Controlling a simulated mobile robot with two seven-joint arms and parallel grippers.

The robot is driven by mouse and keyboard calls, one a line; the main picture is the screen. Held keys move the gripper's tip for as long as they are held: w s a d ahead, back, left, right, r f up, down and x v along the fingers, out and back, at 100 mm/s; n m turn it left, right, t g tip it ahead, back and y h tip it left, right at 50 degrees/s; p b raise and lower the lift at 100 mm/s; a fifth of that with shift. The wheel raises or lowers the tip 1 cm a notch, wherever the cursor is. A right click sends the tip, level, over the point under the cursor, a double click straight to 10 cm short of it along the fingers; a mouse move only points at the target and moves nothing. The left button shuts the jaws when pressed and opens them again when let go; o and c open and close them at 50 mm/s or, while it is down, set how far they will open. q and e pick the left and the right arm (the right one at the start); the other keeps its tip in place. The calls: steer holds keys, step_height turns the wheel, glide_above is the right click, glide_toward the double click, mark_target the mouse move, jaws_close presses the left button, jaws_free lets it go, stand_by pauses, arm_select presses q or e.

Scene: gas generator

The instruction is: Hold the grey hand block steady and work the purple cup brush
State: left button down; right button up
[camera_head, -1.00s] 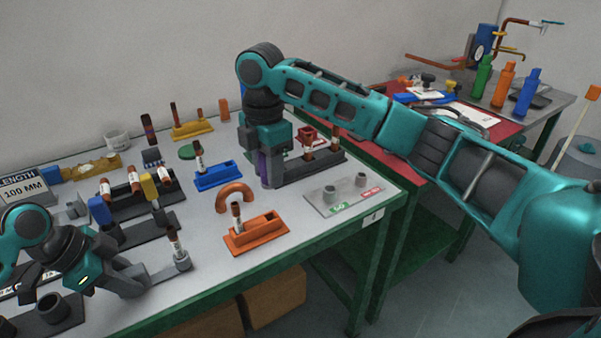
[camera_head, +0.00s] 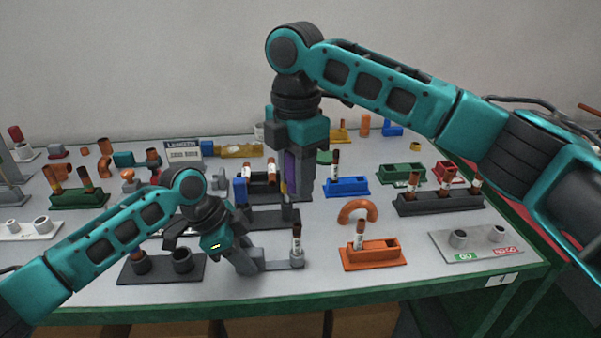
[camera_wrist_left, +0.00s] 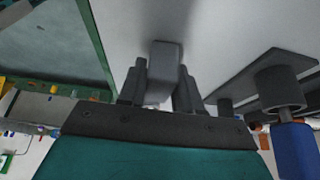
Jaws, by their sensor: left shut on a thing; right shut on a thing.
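My left gripper (camera_head: 243,260) is shut on the grey hand block (camera_head: 278,266), low over the front of the table. The block reaches right to a round socket in which a copper tube (camera_head: 297,242) with a white label stands upright. In the left wrist view the block (camera_wrist_left: 163,72) sits between the two fingers. My right gripper (camera_head: 298,188) points down and is shut on the purple cup brush (camera_head: 290,172). It is above and behind the hand block, and slightly left of the tube. The gripper hides much of the brush, including its lower end.
A dark stand (camera_head: 262,224) with a blue-handled brush (camera_head: 240,192) is behind the hand block. An orange tray (camera_head: 372,262) is to the right, and a dark two-socket plate (camera_head: 160,272) to the left. A grey GO/NO-GO plate (camera_head: 478,238) lies further right.

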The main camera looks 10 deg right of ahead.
steer(key=shift+f, duration=0.1)
glide_above(297, 225)
steer(key=shift+f, duration=2.7)
steer(key=shift+f, duration=0.1)
steer(key=shift+f, duration=1.6)
